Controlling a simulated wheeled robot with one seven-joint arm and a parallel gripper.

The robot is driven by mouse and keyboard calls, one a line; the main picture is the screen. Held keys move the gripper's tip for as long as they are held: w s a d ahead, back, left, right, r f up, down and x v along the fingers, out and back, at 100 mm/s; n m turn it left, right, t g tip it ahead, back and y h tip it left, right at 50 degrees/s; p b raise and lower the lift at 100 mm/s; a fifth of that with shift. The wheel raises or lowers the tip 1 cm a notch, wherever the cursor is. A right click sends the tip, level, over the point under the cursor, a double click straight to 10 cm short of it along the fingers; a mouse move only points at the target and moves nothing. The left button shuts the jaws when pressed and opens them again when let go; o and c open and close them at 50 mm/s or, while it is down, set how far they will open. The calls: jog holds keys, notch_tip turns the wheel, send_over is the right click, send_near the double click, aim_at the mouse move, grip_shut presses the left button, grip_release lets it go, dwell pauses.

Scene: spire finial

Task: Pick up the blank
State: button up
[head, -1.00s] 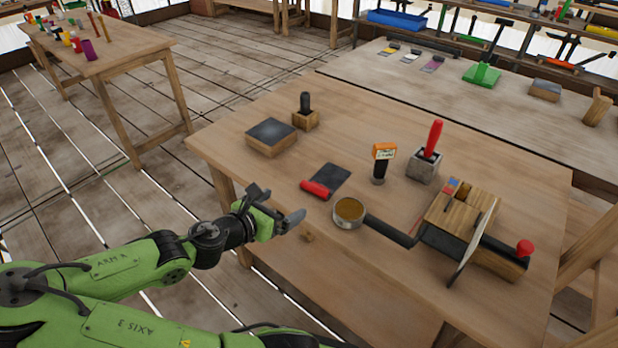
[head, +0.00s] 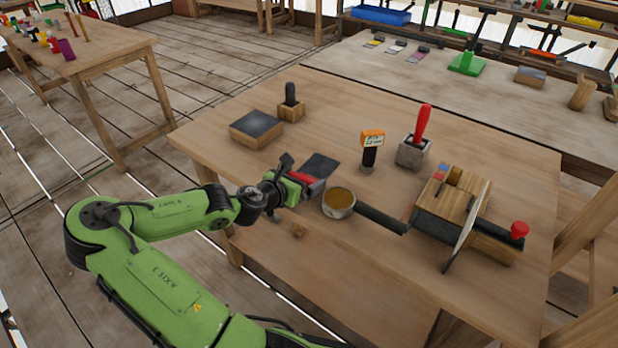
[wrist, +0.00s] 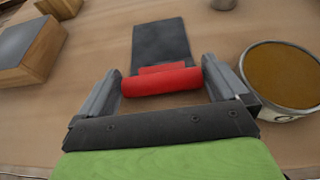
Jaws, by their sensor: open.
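The blank appears to be the red cylinder (wrist: 162,82), lying crosswise at the near edge of a dark flat sheet (wrist: 161,40). A second, narrower red strip shows just behind it. In the head view the red cylinder (head: 301,178) is partly hidden by my gripper (head: 305,187). My gripper is open, and in the wrist view its two fingers (wrist: 162,78) stand left and right of the cylinder's ends. A small gap seems to show at each end, but I cannot tell the height between fingertips and table.
A round tin (head: 339,202) with brown contents stands close to the right finger. A dark-topped wooden block (head: 256,130) stands back left. A wooden jig (head: 450,200) with a red knob is at the right.

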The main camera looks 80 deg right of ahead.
jog(key=c, duration=1)
notch_tip(320, 180, up, 10)
jog(key=p, duration=0.5)
